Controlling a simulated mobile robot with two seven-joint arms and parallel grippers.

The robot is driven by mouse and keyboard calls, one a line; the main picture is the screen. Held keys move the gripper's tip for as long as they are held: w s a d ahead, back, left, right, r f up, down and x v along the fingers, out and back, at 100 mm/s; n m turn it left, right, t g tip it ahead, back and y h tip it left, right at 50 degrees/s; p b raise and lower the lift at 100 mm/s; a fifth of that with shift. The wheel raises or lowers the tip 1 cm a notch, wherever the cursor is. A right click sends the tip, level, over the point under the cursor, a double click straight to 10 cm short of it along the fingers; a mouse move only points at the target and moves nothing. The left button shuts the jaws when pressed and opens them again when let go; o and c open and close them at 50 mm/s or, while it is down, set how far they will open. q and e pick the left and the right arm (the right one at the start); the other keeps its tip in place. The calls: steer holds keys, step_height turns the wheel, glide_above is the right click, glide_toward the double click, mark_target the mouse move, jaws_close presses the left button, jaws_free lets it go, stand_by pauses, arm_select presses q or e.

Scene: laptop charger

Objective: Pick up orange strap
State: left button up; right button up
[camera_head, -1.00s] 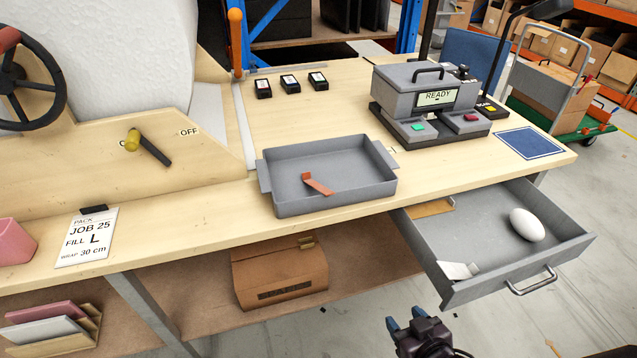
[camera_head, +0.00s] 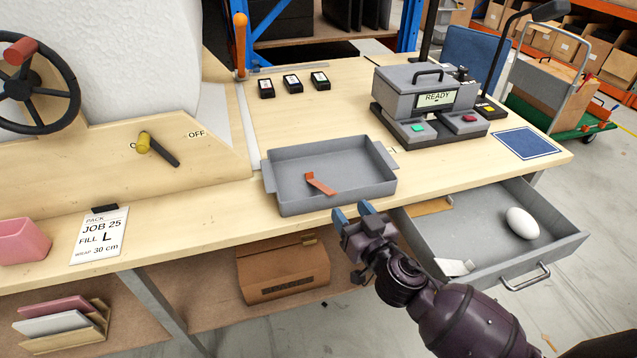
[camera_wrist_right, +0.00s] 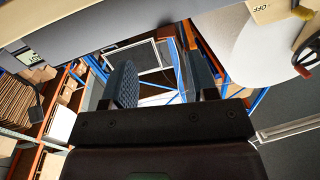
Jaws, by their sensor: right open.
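The orange strap (camera_head: 320,184) is a small bent strip lying inside the grey tray (camera_head: 290,206) on the wooden bench. My right gripper (camera_head: 354,213) is open and empty. In the head view it appears just below the tray's front edge, apart from the strap. In the right wrist view the two dark fingers of my right gripper (camera_wrist_right: 160,88) stand apart with nothing between them, and the strap does not show there. My left gripper is not in view.
An open drawer (camera_head: 495,260) with a white egg-shaped object (camera_head: 522,223) juts out right of my right arm. A machine reading READY (camera_head: 425,100) stands behind the tray at right. A cardboard box (camera_head: 283,268) sits on the lower shelf.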

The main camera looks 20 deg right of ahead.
mark_target(332, 194)
steer(key=shift+w+a+f+p, duration=0.15)
steer(key=shift+w+a, duration=0.2)
steer(key=shift+w, duration=0.85)
steer(key=shift+w+a+r+p, duration=0.1)
steer(key=shift+w+a, duration=0.25)
steer(key=shift+w, duration=0.9)
steer(key=shift+w+a+f+p, duration=0.15)
steer(key=shift+w+a, duration=0.2)
steer(key=shift+w, duration=0.85)
steer(key=shift+c, duration=0.3)
jaws_close()
